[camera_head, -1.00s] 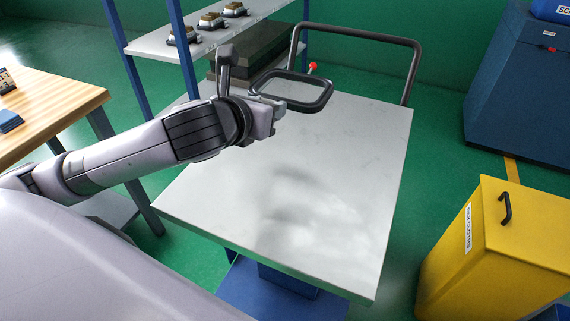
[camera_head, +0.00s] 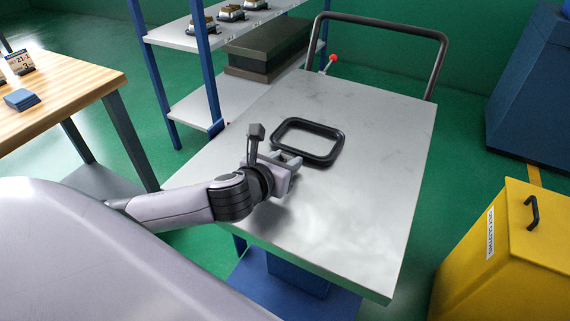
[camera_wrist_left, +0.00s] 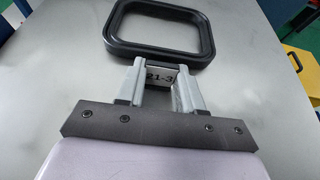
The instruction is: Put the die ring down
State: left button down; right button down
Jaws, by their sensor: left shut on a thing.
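The die ring (camera_head: 337,149) is a black, rounded rectangular frame, lying roughly level at or just above the pale top of the lift table (camera_head: 370,205). I cannot tell whether its underside touches. My left gripper (camera_head: 291,163) is shut on the near side of the ring. In the left wrist view, the ring (camera_wrist_left: 206,38) extends beyond my left gripper (camera_wrist_left: 160,76). My right gripper is not in view.
A shelf (camera_head: 185,38) with several metal blocks stands behind left, with a dark block (camera_head: 262,58) below. A push handle (camera_head: 385,28) and red-knobbed lever (camera_head: 333,59) are at the table's far edge. A yellow bin (camera_head: 500,250) stands right. The tabletop's front and right are clear.

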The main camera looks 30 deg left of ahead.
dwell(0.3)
pick_arm(q)
jog(key=c, duration=0.7)
grip_release()
jog(key=shift+f, duration=0.15)
jog(key=shift+r, duration=0.2)
jog(key=p+v, duration=0.1)
jog(key=v, duration=1.1)
jog(key=shift+f+p, duration=0.1)
jog(key=shift+p, duration=0.2)
jog(key=shift+s, duration=0.1)
